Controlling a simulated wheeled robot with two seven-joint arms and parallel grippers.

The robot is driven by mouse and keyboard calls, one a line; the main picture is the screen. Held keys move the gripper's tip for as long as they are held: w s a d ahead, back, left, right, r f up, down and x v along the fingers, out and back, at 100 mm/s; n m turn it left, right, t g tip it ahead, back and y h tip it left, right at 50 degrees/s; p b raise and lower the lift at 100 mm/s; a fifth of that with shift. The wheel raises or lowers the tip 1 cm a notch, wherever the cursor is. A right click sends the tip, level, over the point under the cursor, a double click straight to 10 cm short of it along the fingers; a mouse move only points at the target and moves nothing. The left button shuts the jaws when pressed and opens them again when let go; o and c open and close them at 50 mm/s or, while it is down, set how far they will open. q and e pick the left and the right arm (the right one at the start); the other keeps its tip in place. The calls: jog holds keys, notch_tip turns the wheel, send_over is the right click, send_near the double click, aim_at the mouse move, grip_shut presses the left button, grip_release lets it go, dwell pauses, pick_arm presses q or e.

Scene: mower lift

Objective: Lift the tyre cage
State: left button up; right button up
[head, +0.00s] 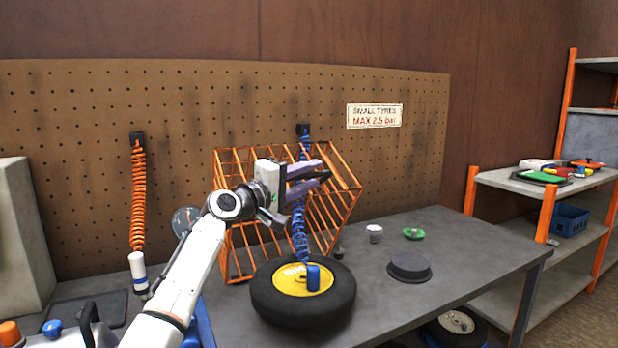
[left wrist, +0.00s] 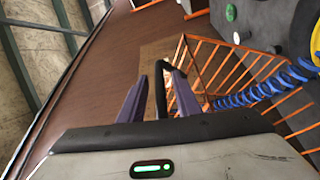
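The orange wire tyre cage (head: 236,255) stands tilted up at the back of the bench, behind the tyre. A black tyre (head: 262,303) with a yellow hub lies flat in front of it. My left gripper (head: 318,175) is at the cage's upper part. In the left wrist view its fingers (left wrist: 160,82) are apart, with a black bar (left wrist: 160,95), apparently the cage handle, between them. Slight gaps show on both sides of the bar. The cage bars (left wrist: 215,60) show to the right. My right gripper is out of view.
A blue coiled hose (head: 299,235) hangs in front of the cage down to the hub. An orange coiled hose (head: 138,200) hangs at left. A dark round disc (head: 409,267), a white cup (head: 374,233) and a green piece (head: 413,233) sit on the bench (head: 470,250). Shelves stand at right.

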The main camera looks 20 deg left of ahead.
pick_arm(q)
jog(key=b+v, duration=0.1)
jog(key=v, duration=0.9)
jog(key=shift+s, duration=0.15)
jog(key=shift+f, duration=0.1)
jog(key=shift+c, duration=0.3)
